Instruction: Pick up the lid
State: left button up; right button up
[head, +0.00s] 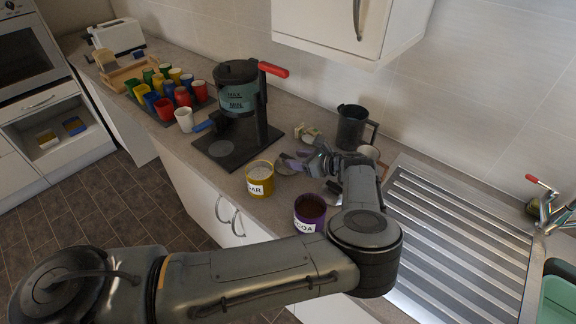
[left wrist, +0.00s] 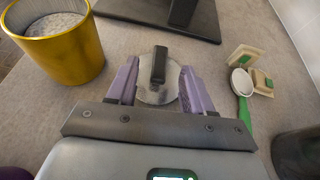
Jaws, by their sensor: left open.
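The lid (left wrist: 153,95) is a round grey metal disc with an upright black handle (left wrist: 159,64). It lies flat on the counter in the left wrist view. My left gripper (left wrist: 158,72) is open, with its purple fingers on either side of the handle, over the lid. I cannot tell whether they touch it. In the head view the left gripper (head: 294,160) is low over the counter, and the lid is partly hidden by it. A yellow jar (head: 260,187) with white contents stands open beside it. My right gripper is not in view.
A purple jar (head: 310,208) of brown powder stands near the counter's front edge. A coffee maker (head: 240,110) is behind left. A dark jug (head: 352,127) and a green-handled spoon (left wrist: 243,92) are to the right. The ridged steel drainer (head: 450,250) is clear.

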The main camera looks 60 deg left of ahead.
aim_at(287, 157)
pick_arm(q)
jog(key=shift+s+a+f, duration=0.1)
jog(key=shift+a, duration=0.25)
jog(key=p+x, duration=0.2)
jog(key=x, duration=0.2)
jog(key=shift+s+a, duration=0.15)
jog(key=shift+s+a+f, duration=0.15)
jog(key=shift+a+f, duration=0.1)
jog(key=shift+a, duration=0.1)
grip_shut()
